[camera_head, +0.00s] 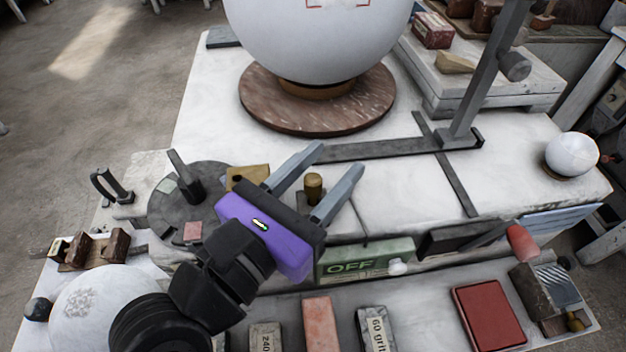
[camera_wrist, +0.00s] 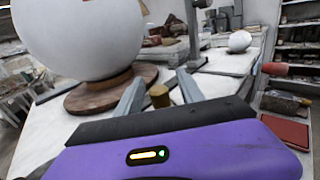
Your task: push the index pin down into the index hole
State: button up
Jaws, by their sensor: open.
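The index pin, a brass-coloured cylinder (camera_head: 313,187), stands upright in a small dark block (camera_head: 308,200) near the front edge of the white table. It also shows in the wrist view (camera_wrist: 159,96). My gripper (camera_head: 340,168) is open, with one grey finger on each side of the pin's direction. In the wrist view my gripper's fingertips (camera_wrist: 162,82) reach to either side of the pin, with gaps visible. The index hole is hidden; I cannot tell how deep the pin sits.
A large white sphere (camera_head: 318,35) rests on a brown round turntable (camera_head: 270,108) behind the pin. A grey upright post (camera_head: 485,75) stands to the right on a dark bar. A green OFF box (camera_head: 365,262) is on the table's front. A dark round disc (camera_head: 170,215) lies left.

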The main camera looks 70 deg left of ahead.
grip_shut()
dwell(0.4)
